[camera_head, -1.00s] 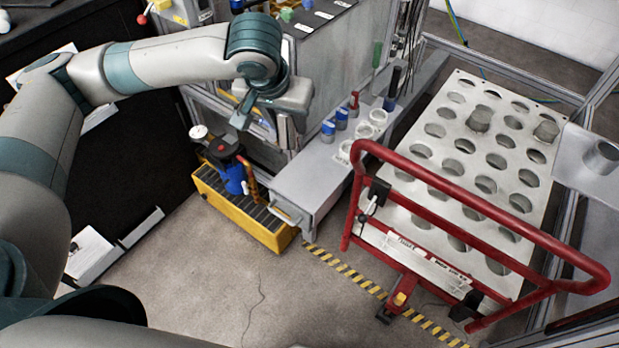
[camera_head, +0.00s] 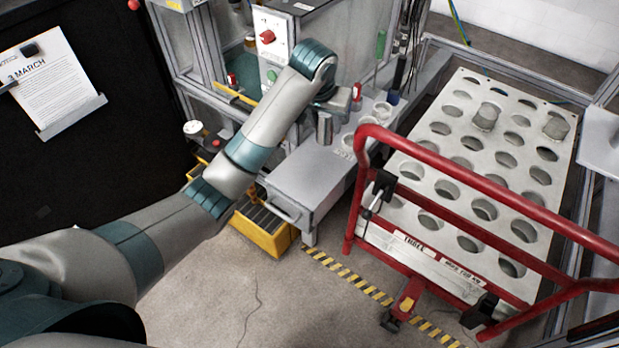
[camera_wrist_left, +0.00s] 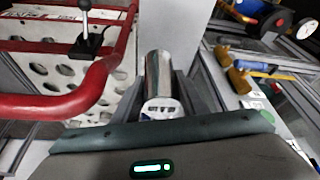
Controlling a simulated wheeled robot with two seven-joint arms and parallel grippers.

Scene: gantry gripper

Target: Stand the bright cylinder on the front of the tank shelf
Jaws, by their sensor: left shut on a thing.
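My left gripper (camera_head: 325,110) is over the grey shelf (camera_head: 308,185) that runs along the front of the tank. It is shut on the bright cylinder (camera_head: 325,131), a shiny metal one. The cylinder looks upright in the head view; I cannot tell whether its base touches the shelf. In the left wrist view the cylinder (camera_wrist_left: 158,75) sits between the two fingers. My left forearm hides part of the shelf's left side and the blue-capped items there. My right gripper is not in view.
A red-topped item (camera_head: 356,97) and white rings (camera_head: 382,110) stand behind the cylinder on the shelf. A red cart rail (camera_head: 450,165) and a perforated plate (camera_head: 470,215) are to the right. A yellow crate (camera_head: 262,233) stands below. The shelf's near end is bare.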

